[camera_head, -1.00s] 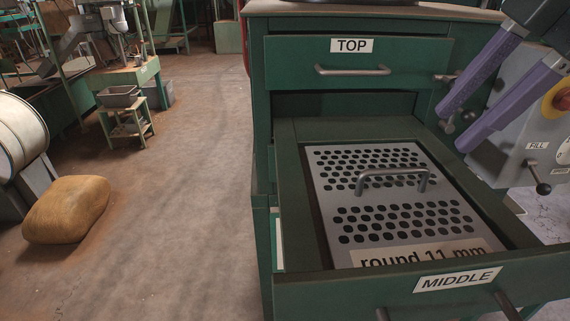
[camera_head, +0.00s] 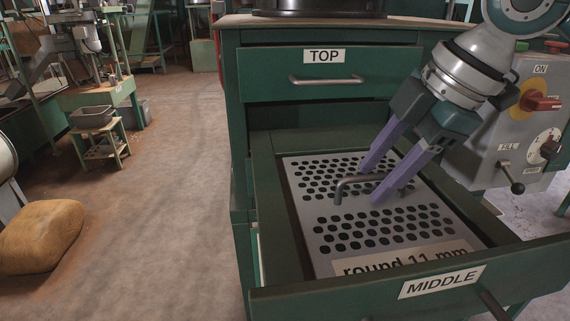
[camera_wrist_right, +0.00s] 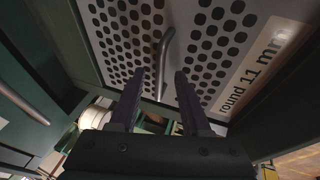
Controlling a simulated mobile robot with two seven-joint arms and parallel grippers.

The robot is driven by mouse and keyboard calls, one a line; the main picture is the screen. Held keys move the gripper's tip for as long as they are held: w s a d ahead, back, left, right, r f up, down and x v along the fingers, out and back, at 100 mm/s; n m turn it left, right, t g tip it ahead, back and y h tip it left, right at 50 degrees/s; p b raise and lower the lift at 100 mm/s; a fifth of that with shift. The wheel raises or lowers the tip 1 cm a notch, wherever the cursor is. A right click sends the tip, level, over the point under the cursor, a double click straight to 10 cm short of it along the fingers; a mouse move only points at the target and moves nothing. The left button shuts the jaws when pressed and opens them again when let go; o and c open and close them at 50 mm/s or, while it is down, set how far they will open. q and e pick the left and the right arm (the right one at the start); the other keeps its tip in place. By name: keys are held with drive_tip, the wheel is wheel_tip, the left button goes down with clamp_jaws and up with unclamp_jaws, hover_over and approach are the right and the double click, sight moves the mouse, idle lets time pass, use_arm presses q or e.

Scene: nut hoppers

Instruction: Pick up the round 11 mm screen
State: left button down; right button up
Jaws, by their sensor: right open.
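The round 11 mm screen (camera_head: 375,228) is a grey plate with several rows of round holes, a bent bar handle (camera_head: 345,186) and a label reading "round 11 mm". It lies flat in the open MIDDLE drawer (camera_head: 268,230). My right gripper (camera_head: 372,186) is open and empty over the screen, its purple fingers pointing down-left at the handle. In the right wrist view the screen (camera_wrist_right: 200,50) fills the top, and the handle (camera_wrist_right: 164,62) shows between the open fingers (camera_wrist_right: 158,80). I cannot tell whether the fingers touch the handle. My left gripper is not in view.
The shut TOP drawer (camera_head: 325,75) with its bar handle is just behind and above. A grey control box (camera_head: 515,130) with a red switch and levers stands close on the right. A tan sack (camera_head: 40,235) lies on the floor at left. The floor between is clear.

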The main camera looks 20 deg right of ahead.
clamp_jaws()
drive_tip(key=shift+r, duration=0.1)
idle(1.2)
